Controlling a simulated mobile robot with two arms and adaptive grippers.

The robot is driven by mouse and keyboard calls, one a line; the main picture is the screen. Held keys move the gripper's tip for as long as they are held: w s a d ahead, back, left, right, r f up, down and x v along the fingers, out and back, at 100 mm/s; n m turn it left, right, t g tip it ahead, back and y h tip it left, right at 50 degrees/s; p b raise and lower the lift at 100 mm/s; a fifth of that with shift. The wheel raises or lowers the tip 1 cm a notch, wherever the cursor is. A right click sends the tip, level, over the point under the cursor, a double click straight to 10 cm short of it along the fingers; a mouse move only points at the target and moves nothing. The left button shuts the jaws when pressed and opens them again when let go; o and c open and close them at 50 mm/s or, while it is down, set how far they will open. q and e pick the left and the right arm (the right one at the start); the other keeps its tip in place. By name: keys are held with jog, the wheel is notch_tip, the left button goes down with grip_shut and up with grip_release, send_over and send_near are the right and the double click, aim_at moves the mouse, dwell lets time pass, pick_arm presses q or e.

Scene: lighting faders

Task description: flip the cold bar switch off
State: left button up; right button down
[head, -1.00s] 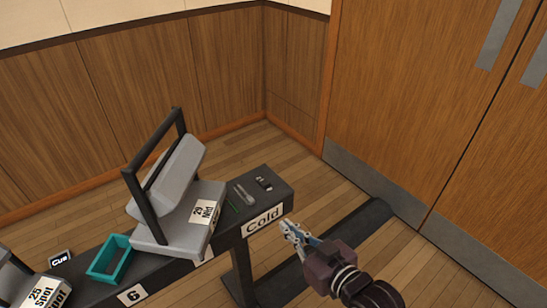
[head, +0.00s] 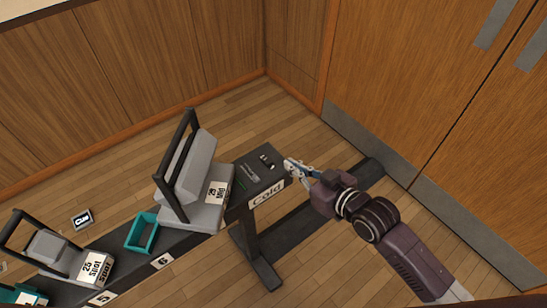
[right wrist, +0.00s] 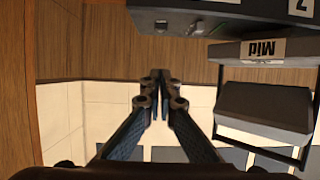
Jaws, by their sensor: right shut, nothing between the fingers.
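The cold bar switch (head: 267,161) is a small dark rocker-like piece on top of the black bar's right end, above the white "Cold" label (head: 266,193). Whether it is on or off is too small to tell. My right gripper (head: 287,165) is shut and empty, its tips just right of the bar's end, close to the switch. I cannot tell whether they touch. In the right wrist view the shut fingers (right wrist: 160,80) point at the bar, which shows upside down with the switch (right wrist: 161,26) on it. My left gripper is not in view.
Grey lamps on black frames (head: 190,165) stand along the bar, the "Mid" one left of the switch. Wooden doors (head: 420,80) stand behind at right.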

send_over(268, 162)
jog(key=s+d, duration=0.1)
notch_tip(268, 162, down, 4)
jog(key=shift+s+r+p, duration=0.15)
jog(key=shift+r+p, duration=0.1)
jog(key=shift+p, duration=0.05)
notch_tip(268, 162, down, 3)
jog(key=shift+s+d+r, duration=0.1)
jog(key=shift+s+d, duration=0.05)
jog(key=shift+s+d+f, duration=0.1)
jog(key=shift+d+f, duration=0.05)
jog(key=shift+f, duration=0.5)
jog(key=shift+s+f+b, duration=0.15)
jog(key=shift+f+b, duration=0.2)
jog(key=shift+f, duration=0.3)
jog(key=shift+r+p, duration=1)
jog(key=shift+r, duration=0.05)
